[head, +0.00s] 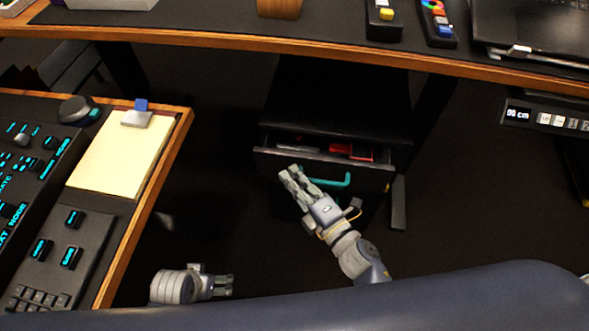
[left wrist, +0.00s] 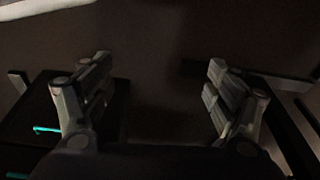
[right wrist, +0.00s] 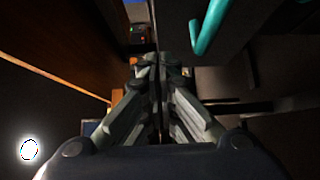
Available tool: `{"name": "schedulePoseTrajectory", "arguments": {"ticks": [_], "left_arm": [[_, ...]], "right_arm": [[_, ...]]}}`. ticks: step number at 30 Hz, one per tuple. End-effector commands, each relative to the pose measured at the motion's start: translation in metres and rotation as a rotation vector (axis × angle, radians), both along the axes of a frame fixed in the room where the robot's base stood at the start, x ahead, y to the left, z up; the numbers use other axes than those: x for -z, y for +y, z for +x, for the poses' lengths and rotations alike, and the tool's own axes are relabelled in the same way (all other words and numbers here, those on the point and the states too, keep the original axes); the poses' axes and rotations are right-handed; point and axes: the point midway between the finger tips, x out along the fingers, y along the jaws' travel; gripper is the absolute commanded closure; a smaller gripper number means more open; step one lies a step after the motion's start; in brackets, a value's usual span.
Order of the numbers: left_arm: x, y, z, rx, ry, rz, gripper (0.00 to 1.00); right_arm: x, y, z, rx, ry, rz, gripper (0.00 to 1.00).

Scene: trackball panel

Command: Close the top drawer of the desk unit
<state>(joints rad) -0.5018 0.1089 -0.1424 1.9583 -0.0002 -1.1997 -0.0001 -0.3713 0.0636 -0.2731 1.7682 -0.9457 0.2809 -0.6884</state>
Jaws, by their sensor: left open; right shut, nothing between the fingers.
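The desk unit (head: 335,110) is a black drawer cabinet under the desk. Its top drawer (head: 270,161) is partly pulled out, with a red item and other small items inside. The drawer has a teal handle (head: 332,182), which also shows large in the right wrist view (right wrist: 209,28). My right gripper (head: 288,176) is shut and empty, at the drawer's front edge just left of the handle; I cannot tell whether it touches. My left gripper (head: 228,285) is open and empty, low and away from the unit. Both its fingers show apart in the left wrist view (left wrist: 158,82).
A desk with a wooden edge (head: 215,38) runs above the unit. A side desk (head: 150,215) with a control panel and yellow notepad (head: 120,157) stands at left. A height display (head: 545,117) hangs at right. Dark floor around the unit is free.

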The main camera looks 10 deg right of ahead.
Motion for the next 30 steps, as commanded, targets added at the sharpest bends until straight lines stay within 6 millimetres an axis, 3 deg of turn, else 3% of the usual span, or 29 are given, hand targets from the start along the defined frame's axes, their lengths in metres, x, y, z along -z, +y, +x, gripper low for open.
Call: {"name": "schedulePoseTrajectory", "arguments": {"ticks": [6, 19, 30], "left_arm": [[0.002, 0.000, -0.001, 0.001, 0.003, 0.000, 0.18], [0.001, -0.001, 0.000, 0.001, -0.001, -0.001, 0.18], [0.016, 0.001, -0.002, 0.001, 0.008, 0.002, 0.18]], "right_arm": [[0.000, -0.004, 0.017, -0.002, 0.001, 0.002, 1.00], [0.000, -0.006, 0.022, -0.001, 0.000, 0.001, 1.00], [0.000, -0.023, 0.079, -0.001, -0.001, 0.000, 1.00]]}}
